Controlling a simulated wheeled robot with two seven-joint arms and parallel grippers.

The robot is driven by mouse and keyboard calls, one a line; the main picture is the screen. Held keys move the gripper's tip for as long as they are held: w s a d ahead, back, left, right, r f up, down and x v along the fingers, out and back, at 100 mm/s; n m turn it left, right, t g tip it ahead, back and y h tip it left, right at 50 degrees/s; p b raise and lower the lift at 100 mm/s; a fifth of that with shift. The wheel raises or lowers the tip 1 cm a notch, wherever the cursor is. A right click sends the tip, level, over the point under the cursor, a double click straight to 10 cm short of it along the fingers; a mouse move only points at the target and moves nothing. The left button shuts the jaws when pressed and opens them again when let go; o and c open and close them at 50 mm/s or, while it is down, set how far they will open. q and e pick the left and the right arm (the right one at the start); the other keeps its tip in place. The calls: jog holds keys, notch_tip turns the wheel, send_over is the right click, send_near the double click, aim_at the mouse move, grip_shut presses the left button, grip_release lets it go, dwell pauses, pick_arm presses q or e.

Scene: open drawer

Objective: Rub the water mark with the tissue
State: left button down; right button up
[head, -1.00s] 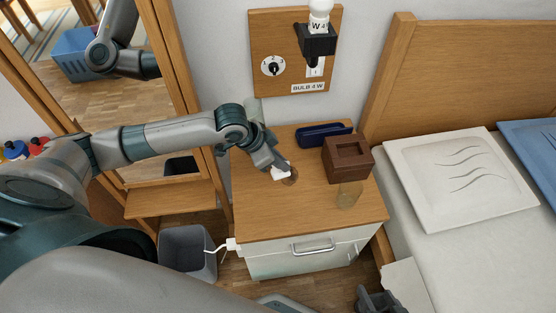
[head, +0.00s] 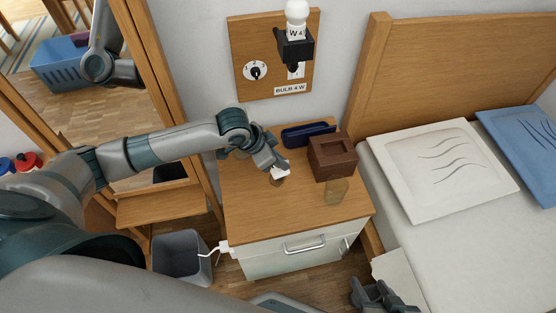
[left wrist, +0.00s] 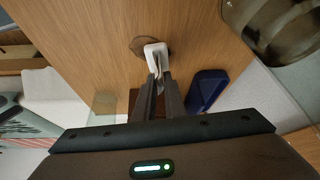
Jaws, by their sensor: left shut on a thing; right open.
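My left gripper (head: 276,166) is shut on a small white tissue (head: 282,172) at the top of the wooden bedside cabinet (head: 245,205). In the left wrist view its fingers (left wrist: 160,80) pinch the tissue (left wrist: 154,48). The water mark is a dark round stain (head: 277,182) on the wood. In the left wrist view the tissue partly covers the mark (left wrist: 137,45), whose visible part shows mainly on the left. I cannot tell how firmly the tissue touches the wood. My right gripper (head: 377,297) is open and empty, low beside the bed.
A dark blue tray (head: 308,134) and a brown box (head: 332,156) stand behind and right of the mark. An amber translucent object (head: 337,190) is near the front right. A grey bin (head: 180,257) stands left of the cabinet. The cabinet top's front left is clear.

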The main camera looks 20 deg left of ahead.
pick_arm(q)
jog(key=shift+w+d+f+p, duration=0.1)
jog(key=shift+w+d+p, duration=0.25)
jog(key=shift+d, duration=0.3)
jog(key=shift+w+d+f+p, duration=0.1)
jog(key=shift+w+d+p, duration=0.1)
jog(key=shift+w+d, duration=0.35)
jog(key=shift+s+r, duration=0.1)
jog(key=shift+s, duration=0.05)
jog(key=shift+s+d+p, duration=0.45)
jog(key=shift+s+p, duration=0.1)
jog(key=shift+p, duration=0.4)
jog(key=shift+s+a+r+p, duration=0.1)
jog(key=shift+s+a+p, duration=0.4)
jog(key=shift+a+p, duration=0.3)
jog(key=shift+s+a+p, duration=0.3)
jog(key=shift+s+a, duration=0.2)
jog(key=shift+a, duration=0.25)
jog(key=shift+a+f, duration=0.1)
jog(key=shift+f, duration=0.15)
jog(key=shift+s, duration=0.1)
